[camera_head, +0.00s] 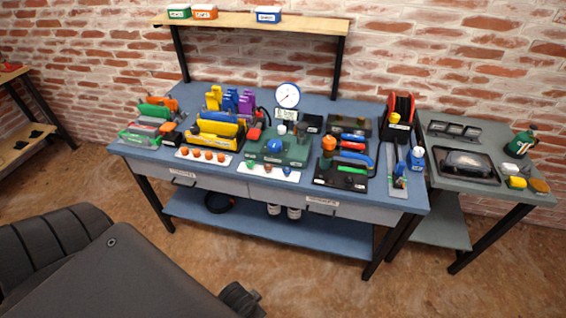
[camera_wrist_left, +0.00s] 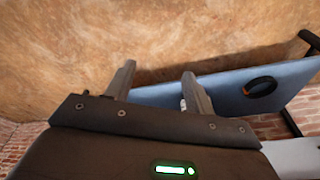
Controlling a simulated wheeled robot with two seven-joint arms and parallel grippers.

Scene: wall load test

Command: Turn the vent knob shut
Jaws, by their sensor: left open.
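On the blue workbench (camera_head: 215,182), a green unit (camera_head: 262,158) has a round blue knob (camera_head: 274,146) on top. A white dial gauge (camera_head: 288,95) stands behind it. To the right, a black unit (camera_head: 330,180) has an orange knob (camera_head: 327,143) on a green stem. I cannot tell which one is the vent knob, or how far either is turned; the labels are too small to read. My left gripper (camera_wrist_left: 158,68) shows in the left wrist view, open and empty, away from the knobs. My right gripper is not in view.
The bench top is crowded with colored tools and holders. A blue lower shelf (camera_wrist_left: 215,86) with a black ring (camera_wrist_left: 260,87) on it shows in the left wrist view. A grey side table (camera_head: 450,177) stands right. A wooden shelf (camera_head: 235,19) is above. Floor in front is clear.

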